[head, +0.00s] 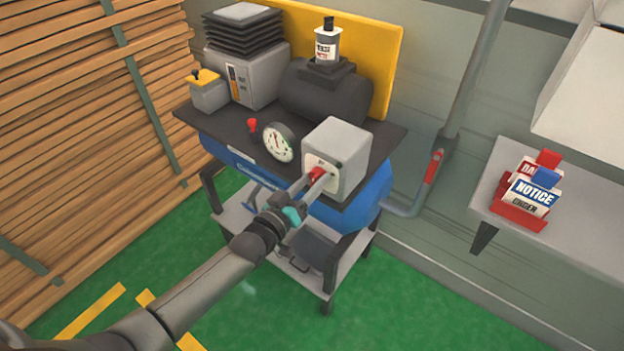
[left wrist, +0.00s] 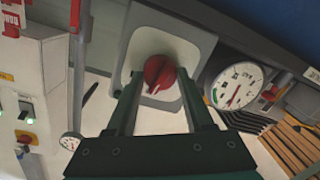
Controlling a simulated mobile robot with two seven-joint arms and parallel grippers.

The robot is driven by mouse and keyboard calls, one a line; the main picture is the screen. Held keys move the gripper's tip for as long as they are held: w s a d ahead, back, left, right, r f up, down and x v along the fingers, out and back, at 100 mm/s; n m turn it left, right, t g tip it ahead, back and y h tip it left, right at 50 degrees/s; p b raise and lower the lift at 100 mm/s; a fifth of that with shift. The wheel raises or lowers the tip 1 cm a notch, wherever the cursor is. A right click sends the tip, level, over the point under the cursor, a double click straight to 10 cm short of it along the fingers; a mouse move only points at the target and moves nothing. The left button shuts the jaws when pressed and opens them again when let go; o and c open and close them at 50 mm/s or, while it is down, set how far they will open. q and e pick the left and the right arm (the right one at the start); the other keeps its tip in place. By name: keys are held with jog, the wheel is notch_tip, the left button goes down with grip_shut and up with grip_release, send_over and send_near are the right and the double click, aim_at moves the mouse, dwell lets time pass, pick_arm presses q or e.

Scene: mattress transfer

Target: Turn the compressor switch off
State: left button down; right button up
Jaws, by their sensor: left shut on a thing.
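The compressor (head: 285,150) has a blue tank under a black top plate and stands on a grey wheeled stand. A grey switch box (head: 345,150) sits at its front right, with a red rotary knob (head: 317,174) on its pale face. My left gripper (head: 310,181) reaches up to the box and is shut on the knob. In the left wrist view the red knob (left wrist: 160,73) lies between the two fingertips (left wrist: 158,85), in front of the pale plate of the switch box (left wrist: 185,38). The knob's setting marks cannot be read. My right gripper is in neither view.
A pressure gauge (head: 279,142) and a small red knob (head: 252,125) are left of the box. Stacked planks (head: 80,110) stand at left. A pipe with a red-handled valve (head: 433,166) and a table (head: 490,205) with tags in a red holder (head: 519,212) are at right.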

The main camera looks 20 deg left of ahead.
pick_arm(q)
jog(key=shift+n, duration=1.1)
jog(key=shift+c, duration=1.4)
grip_release()
jog(key=shift+s+a, duration=0.1)
jog(key=p+v, duration=0.2)
jog(key=v, duration=1.3)
jog(key=shift+a, duration=0.15)
